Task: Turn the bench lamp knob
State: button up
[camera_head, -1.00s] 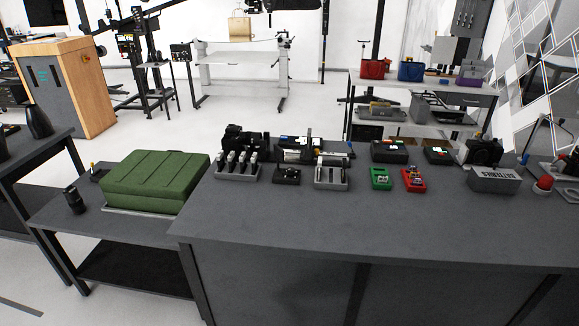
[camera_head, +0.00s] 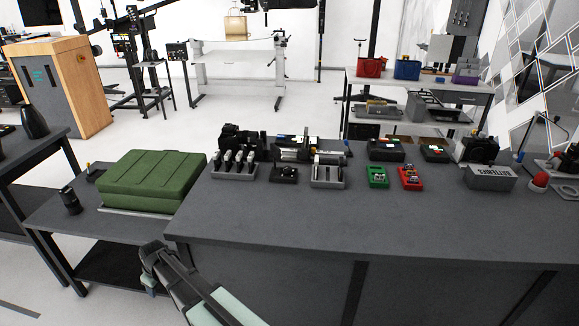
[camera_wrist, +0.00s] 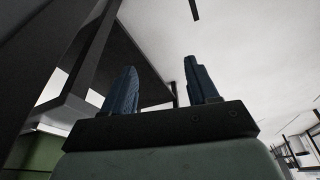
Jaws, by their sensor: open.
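A thin bent lamp-like stand (camera_head: 527,135) rises at the right end of the dark workbench (camera_head: 330,225), with a red rounded piece (camera_head: 541,180) near its foot. I cannot make out a knob on it for certain. My arm reaches in at the bottom of the head view, left of centre, in front of the bench and far from the stand. In the wrist view my gripper (camera_wrist: 162,90) has two dark blue fingers spread apart with nothing between them. The lamp does not show clearly in the wrist view.
Chargers, small red and green boxes (camera_head: 377,177) and a grey batteries bin (camera_head: 490,177) line the bench's back. Its front is bare. A green case (camera_head: 150,180) lies on the lower table at left. In the wrist view, dark table legs and framework (camera_wrist: 95,50) are close at left.

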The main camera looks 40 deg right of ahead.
jog(key=w+d+r+t, duration=0.1)
jog(key=w+d+r, duration=0.1)
jog(key=w+r, duration=0.6)
jog(key=w+d+r+t, duration=0.2)
jog(key=w+r, duration=0.1)
jog(key=r, duration=1)
jog(key=w+d+r+t, duration=0.1)
jog(key=w+d+r, duration=0.2)
jog(key=w+r, duration=0.5)
notch_tip(320, 180, up, 10)
jog(key=m+g, duration=0.3)
jog(key=m, duration=0.1)
send_over(288, 168)
jog(key=s+d, duration=0.1)
jog(key=s, duration=0.5)
jog(key=x, duration=0.9)
jog(key=d+x, duration=0.1)
jog(key=x, duration=0.3)
jog(key=shift+w+f, duration=0.3)
jog(key=shift+w, duration=0.25)
jog(key=shift+t+h, duration=0.3)
jog(key=c, duration=1)
